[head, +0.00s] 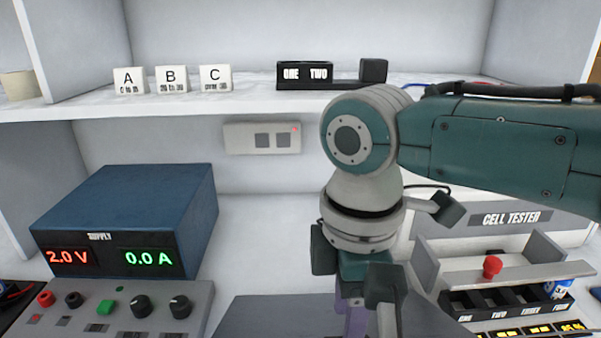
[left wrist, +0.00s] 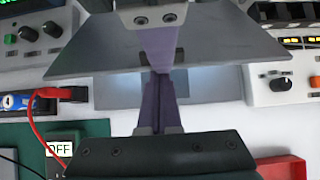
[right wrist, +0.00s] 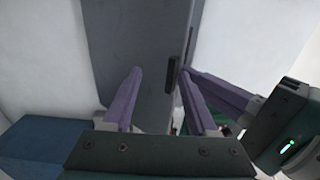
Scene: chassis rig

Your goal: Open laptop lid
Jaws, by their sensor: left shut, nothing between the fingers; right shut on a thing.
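The laptop lid (head: 262,318) is a dark grey panel at the bottom middle of the head view, partly hidden by my right arm. My right gripper (head: 354,326) points down over it, with a purple finger showing. In the right wrist view, the grey lid (right wrist: 140,40) runs between the purple fingertips of my right gripper (right wrist: 161,72), shut on it. In the left wrist view, the lid (left wrist: 90,58) spans the picture as a tilted slab, with a right finger against it. My left gripper (left wrist: 160,76) is shut and empty below it; the head view does not show it.
A blue supply box (head: 130,215) stands left, above a knob panel (head: 150,305). The cell tester (head: 510,220) and a tray (head: 520,305) with a red knob are right. A shelf (head: 250,106) with labelled blocks runs behind. A red cable (left wrist: 38,130) lies left in the left wrist view.

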